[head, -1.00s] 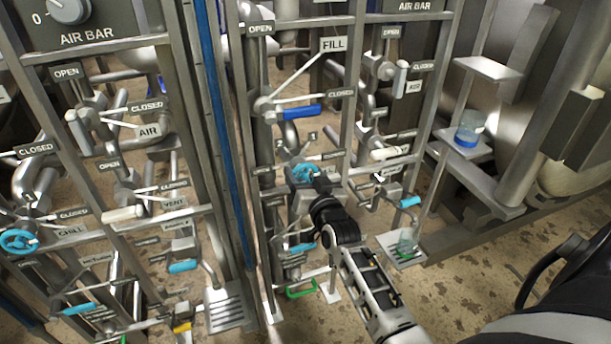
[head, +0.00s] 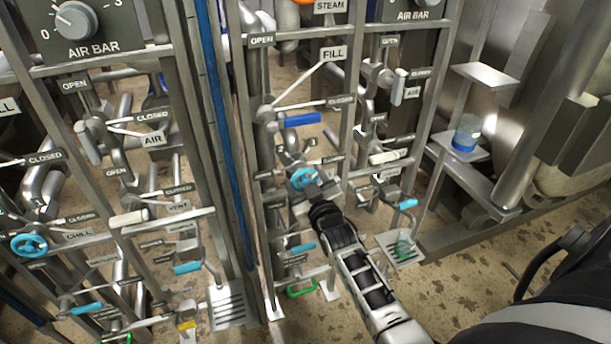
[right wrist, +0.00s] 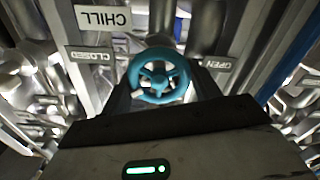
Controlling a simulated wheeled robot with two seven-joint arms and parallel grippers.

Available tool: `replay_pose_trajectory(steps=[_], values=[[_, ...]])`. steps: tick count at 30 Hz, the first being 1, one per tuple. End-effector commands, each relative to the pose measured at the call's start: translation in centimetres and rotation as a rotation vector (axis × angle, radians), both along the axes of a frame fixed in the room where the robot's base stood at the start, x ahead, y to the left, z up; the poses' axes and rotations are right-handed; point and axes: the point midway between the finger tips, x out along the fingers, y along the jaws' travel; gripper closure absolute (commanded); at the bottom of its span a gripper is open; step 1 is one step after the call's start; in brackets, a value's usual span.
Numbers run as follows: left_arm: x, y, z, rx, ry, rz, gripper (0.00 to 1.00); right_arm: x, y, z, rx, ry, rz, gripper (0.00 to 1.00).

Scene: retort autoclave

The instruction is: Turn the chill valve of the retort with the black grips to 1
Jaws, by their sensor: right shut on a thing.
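A blue handwheel (head: 302,178) is on the right-hand valve panel, below the FILL lever. My right gripper (head: 314,186) is at this wheel and shut on it. In the right wrist view the same wheel (right wrist: 158,77) sits between the fingers, with the CHILL plate (right wrist: 103,17) upside down beyond it. A CLOSED plate (right wrist: 90,54) is left of the wheel and an OPEN plate (right wrist: 217,63) right of it. The gripper hides part of the wheel in the head view, and I cannot read its setting. No black grips show clearly. My left gripper is not in view.
Another blue handwheel (head: 28,245) is on the left-hand panel by its own CHILL plate (head: 80,235). A jar with blue liquid (head: 466,134) stands on a shelf at right.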

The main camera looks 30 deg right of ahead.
Motion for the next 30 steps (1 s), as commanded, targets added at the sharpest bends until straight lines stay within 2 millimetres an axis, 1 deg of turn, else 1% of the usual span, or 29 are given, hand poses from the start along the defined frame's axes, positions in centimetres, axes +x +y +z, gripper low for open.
replay_pose_trajectory(steps=[6, 15, 21, 30], values=[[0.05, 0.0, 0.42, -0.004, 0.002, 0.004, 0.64, -0.02, 0.07, -0.1, -0.185, 0.048, 0.0, 0.61], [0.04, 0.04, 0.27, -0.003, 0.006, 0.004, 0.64, -0.02, 0.11, -0.21, -0.37, 0.092, -0.001, 0.61], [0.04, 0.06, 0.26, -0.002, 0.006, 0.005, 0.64, -0.01, 0.11, -0.23, -0.437, 0.108, 0.0, 0.61], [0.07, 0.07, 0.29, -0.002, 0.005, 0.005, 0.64, -0.03, 0.11, -0.25, -0.466, 0.115, 0.0, 0.61]])
